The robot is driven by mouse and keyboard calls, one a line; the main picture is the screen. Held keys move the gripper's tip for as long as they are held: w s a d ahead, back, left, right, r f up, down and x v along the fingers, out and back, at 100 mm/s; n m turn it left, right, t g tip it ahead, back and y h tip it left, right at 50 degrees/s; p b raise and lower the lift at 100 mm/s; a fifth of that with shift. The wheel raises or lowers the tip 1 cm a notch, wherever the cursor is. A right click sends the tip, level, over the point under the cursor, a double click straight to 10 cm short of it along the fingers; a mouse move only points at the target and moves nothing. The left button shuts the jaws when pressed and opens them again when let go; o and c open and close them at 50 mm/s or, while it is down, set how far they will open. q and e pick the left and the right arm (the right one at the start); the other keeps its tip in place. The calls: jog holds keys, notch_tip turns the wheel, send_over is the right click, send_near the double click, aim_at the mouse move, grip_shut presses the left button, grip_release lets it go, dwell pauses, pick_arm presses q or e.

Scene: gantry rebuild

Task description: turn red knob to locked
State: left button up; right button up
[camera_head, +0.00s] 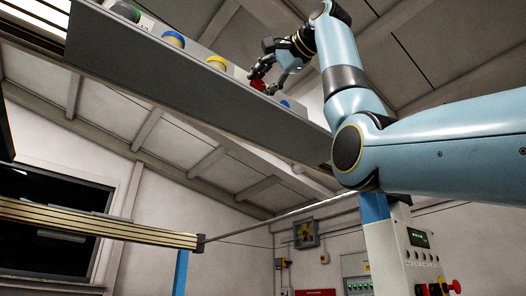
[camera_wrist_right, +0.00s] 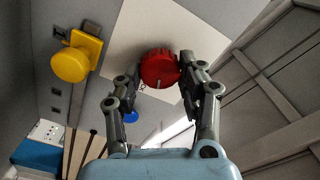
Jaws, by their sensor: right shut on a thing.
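The red knob (camera_wrist_right: 158,67) sits on a pale plate on the grey panel, with a light pointer mark on its face. In the head view the red knob (camera_head: 258,84) shows small, partly covered by my gripper. My right gripper (camera_wrist_right: 160,82) has its two fingers on either side of the knob and is shut on it; it also shows in the head view (camera_head: 268,77). The lock markings cannot be read. My left gripper is not in view.
A yellow knob (camera_wrist_right: 71,64) is beside the red one on the panel (camera_head: 190,88). A blue knob (camera_wrist_right: 131,116) is on its other side. Blue-and-yellow (camera_head: 173,39) and green (camera_head: 126,11) knobs sit further left. A control cabinet (camera_head: 408,250) stands lower right.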

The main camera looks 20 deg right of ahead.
jog(key=shift+f+m+b, duration=0.1)
jog(key=shift+m+b, duration=0.5)
jog(key=shift+m, duration=1.6)
jog(key=o, duration=1.2)
jog(key=shift+d, duration=0.1)
jog(key=shift+s, duration=0.35)
jog(key=v, duration=1.1)
jog(key=shift+s+d, duration=0.15)
